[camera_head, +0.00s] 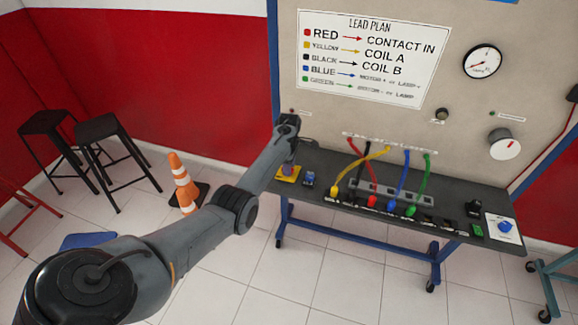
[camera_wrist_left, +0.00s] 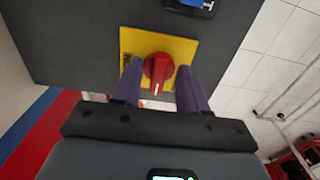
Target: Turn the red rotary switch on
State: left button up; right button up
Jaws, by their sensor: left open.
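The red rotary switch (camera_wrist_left: 157,72) is a round red knob with a white mark, on a square yellow plate (camera_wrist_left: 184,47). In the wrist view my left gripper (camera_wrist_left: 158,66) is open, with one purple finger on each side of the knob. I cannot tell whether the fingers touch it. In the head view the yellow plate (camera_head: 290,179) lies at the left end of the dark bench top, and my left gripper (camera_head: 288,169) is over it, hiding the knob. My right gripper is not in view.
A blue-topped part (camera_head: 309,178) sits just right of the yellow plate, and it shows at the top of the wrist view (camera_wrist_left: 192,5). Several coloured leads and plugs (camera_head: 372,202) fill the middle of the bench. A traffic cone (camera_head: 183,180) stands on the floor to the left.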

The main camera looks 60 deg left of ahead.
pick_arm(q)
grip_shut()
jog(key=m+p, duration=0.2)
jog(key=shift+r+m+p, duration=0.2)
jog(key=shift+m+p, duration=0.1)
jog(key=shift+p, duration=0.05)
jog(key=m+p, duration=0.2)
jog(key=m, duration=0.1)
jog(key=shift+s+m, duration=0.15)
jog(key=shift+m, duration=0.15)
jog(key=m+p, duration=0.2)
jog(key=m, duration=0.3)
jog(key=shift+s+f, duration=0.1)
jog(key=shift+s, duration=0.05)
jog(key=m, duration=0.4)
jog(key=shift+s+m, duration=0.1)
jog(key=shift+m, duration=1.1)
jog(key=shift+f+m+p, duration=0.1)
jog(key=shift+m+p, duration=0.2)
